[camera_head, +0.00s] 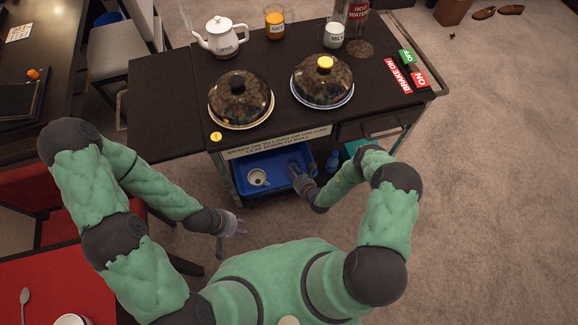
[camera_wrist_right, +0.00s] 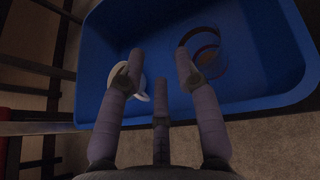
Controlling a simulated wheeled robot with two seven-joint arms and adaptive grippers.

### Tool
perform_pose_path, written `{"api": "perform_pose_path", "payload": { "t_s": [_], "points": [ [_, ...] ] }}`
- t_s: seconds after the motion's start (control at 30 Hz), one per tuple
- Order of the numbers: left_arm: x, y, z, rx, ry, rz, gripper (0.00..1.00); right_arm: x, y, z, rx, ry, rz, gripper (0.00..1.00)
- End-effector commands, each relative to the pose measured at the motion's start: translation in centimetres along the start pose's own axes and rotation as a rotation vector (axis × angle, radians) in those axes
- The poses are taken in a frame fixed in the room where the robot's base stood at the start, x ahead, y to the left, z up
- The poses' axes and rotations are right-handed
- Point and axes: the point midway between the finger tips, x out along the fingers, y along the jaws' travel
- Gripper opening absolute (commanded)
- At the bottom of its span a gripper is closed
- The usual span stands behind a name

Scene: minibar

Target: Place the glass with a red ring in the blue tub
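The blue tub (camera_head: 272,163) sits on the cart's lower shelf, under the top; it fills much of the right wrist view (camera_wrist_right: 262,45). A see-through glass with a reddish ring (camera_wrist_right: 207,48) shows inside the tub, beyond my right gripper's right finger. I cannot tell whether it stands or lies. My right gripper (camera_head: 297,172) reaches over the tub; in the wrist view its fingers (camera_wrist_right: 160,60) are spread, with nothing between them. The glass is not clear in the head view. My left gripper (camera_head: 236,226) is open and empty, left of the cart's front.
A white cup (camera_head: 258,177) is in the tub's left part, behind a right gripper finger in the wrist view (camera_wrist_right: 138,82). The cart top (camera_head: 290,112) overhangs the tub. A blue bottle (camera_head: 332,161) stands right of it. Two domed plates (camera_head: 240,98) (camera_head: 322,80) stand above.

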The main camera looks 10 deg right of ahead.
Motion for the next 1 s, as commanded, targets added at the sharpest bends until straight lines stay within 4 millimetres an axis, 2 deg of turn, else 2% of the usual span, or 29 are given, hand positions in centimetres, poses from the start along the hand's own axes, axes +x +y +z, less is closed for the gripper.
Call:
{"api": "perform_pose_path", "payload": {
  "t_s": [0.03,0.1,0.3,0.47,0.57,0.67,0.77,0.8,0.9,1.0],
  "points": [
    [-0.8,0.3,0.0,0.000,0.000,0.000,0.31,-1.3,0.0,0.3,0.003,0.003,-0.002,0.33],
    [-1.3,0.5,0.1,0.000,0.000,0.000,0.31,-2.7,0.0,0.2,0.004,0.003,-0.002,0.33],
    [-2.2,0.8,0.1,0.000,0.000,0.000,0.31,-5.6,0.0,0.1,0.002,0.001,-0.001,0.33],
    [-2.5,0.9,0.1,0.000,0.000,0.000,0.31,-6.6,0.1,0.1,-0.001,0.001,0.003,0.33],
    [-2.5,0.9,0.1,0.000,-0.001,0.000,0.31,-6.8,1.3,0.3,-0.015,0.010,0.059,0.33],
    [-2.5,0.9,0.1,0.000,-0.001,0.000,0.31,-7.1,4.7,1.0,-0.055,0.038,0.208,0.33],
    [-2.5,0.9,0.1,0.000,-0.001,0.000,0.31,-8.7,9.5,1.6,-0.136,0.090,0.432,0.33],
    [-2.5,0.9,0.1,0.000,-0.001,0.000,0.31,-9.8,11.4,1.7,-0.181,0.116,0.530,0.33],
    [-2.5,0.9,0.1,0.000,-0.001,0.000,0.31,-13.3,15.3,1.6,-0.312,0.183,0.759,0.33],
    [-2.5,0.9,0.1,0.000,0.000,0.000,0.31,-17.3,17.6,1.1,-0.473,0.247,0.964,0.33]
  ]
}}
